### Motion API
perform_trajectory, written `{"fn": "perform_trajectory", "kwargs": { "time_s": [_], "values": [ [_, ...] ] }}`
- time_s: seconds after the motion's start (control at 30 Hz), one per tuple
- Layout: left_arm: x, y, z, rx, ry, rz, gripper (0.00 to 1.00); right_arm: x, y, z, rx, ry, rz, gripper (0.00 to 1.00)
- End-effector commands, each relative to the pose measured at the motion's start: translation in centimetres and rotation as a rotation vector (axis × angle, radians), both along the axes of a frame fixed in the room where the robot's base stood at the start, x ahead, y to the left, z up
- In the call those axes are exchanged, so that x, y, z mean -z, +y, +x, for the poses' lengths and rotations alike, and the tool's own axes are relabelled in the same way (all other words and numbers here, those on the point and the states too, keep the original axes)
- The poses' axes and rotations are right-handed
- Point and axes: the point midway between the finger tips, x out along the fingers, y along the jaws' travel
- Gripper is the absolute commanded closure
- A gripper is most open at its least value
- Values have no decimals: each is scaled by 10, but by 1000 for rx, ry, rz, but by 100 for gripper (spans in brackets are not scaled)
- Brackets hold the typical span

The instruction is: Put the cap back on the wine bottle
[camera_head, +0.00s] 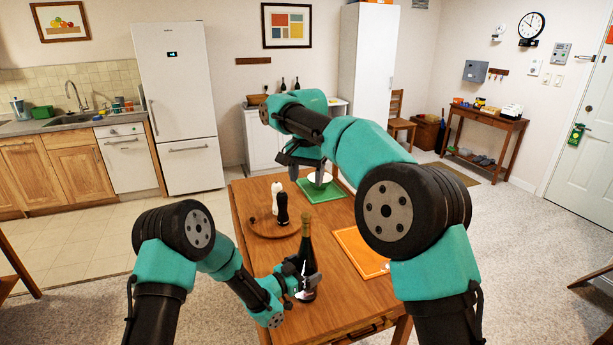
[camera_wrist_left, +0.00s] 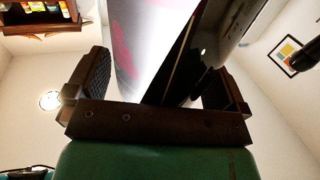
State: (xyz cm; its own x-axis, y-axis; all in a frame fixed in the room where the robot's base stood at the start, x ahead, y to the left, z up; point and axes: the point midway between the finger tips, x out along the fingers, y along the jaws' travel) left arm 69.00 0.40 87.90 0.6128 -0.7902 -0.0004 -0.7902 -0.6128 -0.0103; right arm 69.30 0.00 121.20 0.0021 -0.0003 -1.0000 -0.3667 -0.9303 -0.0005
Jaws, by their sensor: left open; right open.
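The dark wine bottle (camera_head: 305,243) stands upright near the front of the wooden table in the head view. My left gripper (camera_head: 307,276) is open at the bottle's lower body. In the left wrist view, the dark bottle with its pale and pink label (camera_wrist_left: 150,45) lies between the open fingers (camera_wrist_left: 160,85); I cannot tell whether they touch it. My right gripper (camera_head: 306,174) is open over the far part of the table, by a white dish. I cannot make out a separate cap for certain; the bottle's top is too small to tell whether it is bare.
A round wooden tray (camera_head: 262,229) holds a white shaker (camera_head: 276,197), a black shaker (camera_head: 282,208) and a small dark item. A green board (camera_head: 318,195) with the white dish (camera_head: 320,177) lies at the back. An orange board (camera_head: 358,250) lies right of the bottle, partly behind my right arm.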

Motion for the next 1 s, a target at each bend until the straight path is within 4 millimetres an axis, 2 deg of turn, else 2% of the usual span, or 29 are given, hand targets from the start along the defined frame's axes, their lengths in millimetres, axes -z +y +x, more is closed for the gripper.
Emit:
{"fn": "perform_trajectory", "kwargs": {
  "time_s": [0.17,0.8,1.0],
  "values": [
    [0,16,-11,-1,2,0,0,0,0,0,0,0,0,38],
    [0,111,-85,-2,2,0,0,0,0,0,0,0,0,38],
    [0,131,-101,-2,1,1,0,0,0,0,0,0,0,38]
  ]
}}
